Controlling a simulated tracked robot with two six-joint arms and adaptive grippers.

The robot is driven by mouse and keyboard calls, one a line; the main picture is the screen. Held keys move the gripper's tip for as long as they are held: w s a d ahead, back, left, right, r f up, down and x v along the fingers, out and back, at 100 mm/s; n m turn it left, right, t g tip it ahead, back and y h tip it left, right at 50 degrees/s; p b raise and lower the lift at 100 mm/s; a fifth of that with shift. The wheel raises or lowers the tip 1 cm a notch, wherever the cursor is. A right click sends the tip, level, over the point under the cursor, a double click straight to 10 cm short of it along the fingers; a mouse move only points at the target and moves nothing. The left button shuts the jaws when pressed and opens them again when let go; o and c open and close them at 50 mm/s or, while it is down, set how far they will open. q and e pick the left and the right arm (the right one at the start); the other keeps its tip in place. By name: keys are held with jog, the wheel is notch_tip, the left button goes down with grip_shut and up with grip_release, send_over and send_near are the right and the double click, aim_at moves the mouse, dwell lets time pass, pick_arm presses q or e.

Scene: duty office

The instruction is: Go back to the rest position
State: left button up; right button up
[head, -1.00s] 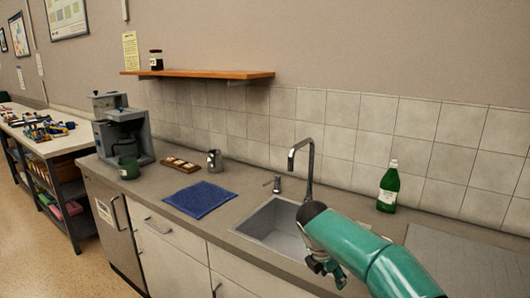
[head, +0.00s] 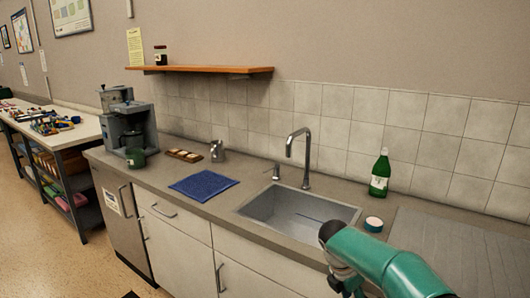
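My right arm comes in from the lower right, a teal link with a dark wrist. My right gripper (head: 347,285) hangs below the wrist in front of the counter, at the bottom edge of the head view. Its fingers are small, dark and partly cut off, so I cannot tell whether they are open or shut, and I see no object in them. My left gripper is not in view.
The counter holds a sink (head: 290,207) with a tap (head: 307,160), a green bottle (head: 380,174), a small round pale-topped item (head: 374,224), a blue cloth (head: 204,185), a metal jug (head: 217,151), a snack tray (head: 184,155) and a coffee machine (head: 127,125). A wooden shelf (head: 210,70) is above.

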jog(key=s+f+m+g+y, duration=0.3)
jog(key=s+f, duration=1.1)
jog(key=f, duration=0.4)
jog(key=s+a+f+m+t+y, duration=0.1)
jog(key=s+a+f+m, duration=0.1)
jog(key=s+m, duration=0.3)
jog(key=s+a+f+m+t+y, duration=0.1)
jog(key=s+a+m, duration=0.4)
jog(key=m, duration=0.5)
jog(key=s+a+f+m+t+y+b, duration=0.1)
jog(key=s+a+f+m+y, duration=0.2)
jog(key=s+f+m, duration=0.2)
jog(key=s+m, duration=0.1)
jog(key=m, duration=0.2)
jog(key=shift+s+a+f, duration=0.15)
jog(key=shift+s+f, duration=0.1)
jog(key=shift+s, duration=0.05)
